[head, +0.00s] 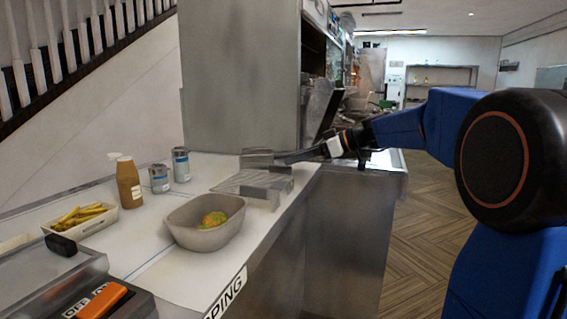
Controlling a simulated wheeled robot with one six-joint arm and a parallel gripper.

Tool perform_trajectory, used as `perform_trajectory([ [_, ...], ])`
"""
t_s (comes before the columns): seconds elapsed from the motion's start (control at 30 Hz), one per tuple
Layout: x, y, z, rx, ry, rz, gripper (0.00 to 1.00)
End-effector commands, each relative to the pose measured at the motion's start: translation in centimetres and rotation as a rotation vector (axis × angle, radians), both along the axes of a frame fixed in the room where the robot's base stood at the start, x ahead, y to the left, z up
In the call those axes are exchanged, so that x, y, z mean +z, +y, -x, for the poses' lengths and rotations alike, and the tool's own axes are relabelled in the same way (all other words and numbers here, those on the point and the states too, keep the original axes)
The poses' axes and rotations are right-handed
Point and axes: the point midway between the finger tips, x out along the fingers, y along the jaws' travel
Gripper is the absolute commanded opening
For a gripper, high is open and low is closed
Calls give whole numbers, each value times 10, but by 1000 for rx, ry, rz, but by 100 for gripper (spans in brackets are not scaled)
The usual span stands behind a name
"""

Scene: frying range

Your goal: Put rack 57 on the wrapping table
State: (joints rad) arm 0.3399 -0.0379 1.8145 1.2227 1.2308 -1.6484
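A flat grey wire rack (252,182) lies at the far end of the white wrapping table (190,284), whose front edge carries a sign with the letters "PPING" showing. No number is legible on the rack, so I cannot tell if it is rack 57. My arm reaches in from the right, and my gripper (296,156) is just above and behind the rack's right side. A small grey metal piece (257,158) shows at its tip, over the rack's far edge. I cannot tell whether the fingers hold it or touch the rack.
A grey bowl (203,232) with food, a fries tray (82,219), a brown pump bottle (129,183) and two cans (160,179) stand on the table. A tall grey cabinet (240,75) rises behind. The wooden floor (425,240) at right is clear.

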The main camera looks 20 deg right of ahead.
Motion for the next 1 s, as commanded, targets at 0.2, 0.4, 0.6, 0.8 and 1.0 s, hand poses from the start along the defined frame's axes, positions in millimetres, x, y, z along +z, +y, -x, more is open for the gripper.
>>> perform_trajectory([
  [0.2, 14, -26, 18, -2, -1, 0, 26],
  [0.4, 19, -36, 26, -1, -1, -1, 26],
  [0.6, 20, -38, 28, 1, 0, 0, 26],
  [0.8, 7, -22, 49, -15, 75, 17, 26],
  [1.0, -44, 16, 121, -105, 322, 86, 26],
])
